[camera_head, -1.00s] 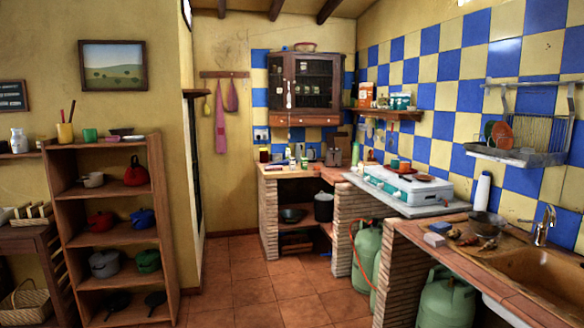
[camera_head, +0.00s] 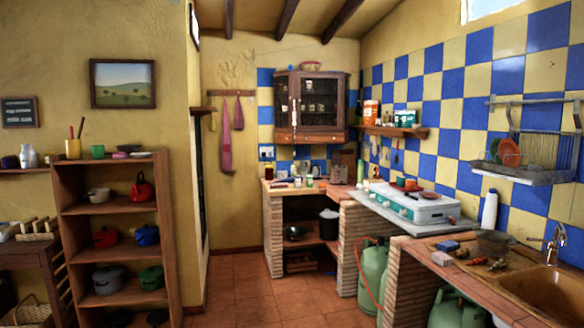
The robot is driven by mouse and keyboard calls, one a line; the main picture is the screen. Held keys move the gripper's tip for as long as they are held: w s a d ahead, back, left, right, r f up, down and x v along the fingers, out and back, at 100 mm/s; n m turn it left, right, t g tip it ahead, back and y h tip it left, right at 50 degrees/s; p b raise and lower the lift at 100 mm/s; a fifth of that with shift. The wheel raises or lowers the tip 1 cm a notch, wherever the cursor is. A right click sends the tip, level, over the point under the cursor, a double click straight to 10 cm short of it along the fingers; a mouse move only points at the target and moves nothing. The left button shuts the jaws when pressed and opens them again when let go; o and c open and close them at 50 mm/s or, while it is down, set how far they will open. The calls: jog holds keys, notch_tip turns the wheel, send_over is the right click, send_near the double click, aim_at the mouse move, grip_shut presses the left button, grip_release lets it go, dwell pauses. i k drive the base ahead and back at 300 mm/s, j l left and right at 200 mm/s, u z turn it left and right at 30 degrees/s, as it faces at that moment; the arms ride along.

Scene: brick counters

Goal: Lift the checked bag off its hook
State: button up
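A wooden hook rack (camera_head: 231,93) is fixed to the yellow back wall, left of the glass-fronted cabinet. A long pink-red cloth item (camera_head: 226,145) hangs from it. A shorter reddish item (camera_head: 238,115), shaped like a small bag or mitt, hangs just to its right. A small yellowish item (camera_head: 213,122) hangs at the left end. All are too small for me to make out a check pattern, so I cannot tell for certain which is the checked bag. My gripper is not in view.
A wooden shelf unit (camera_head: 118,220) with pots stands at the left, by a wall edge. Brick counters run along the right, with a stove (camera_head: 415,203), a sink (camera_head: 548,292) and green gas bottles (camera_head: 374,278). The tiled floor (camera_head: 235,290) between is clear.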

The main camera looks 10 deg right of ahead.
aim_at(238, 118)
jog(key=i+z, duration=0.15)
jog(key=i, duration=4.8)
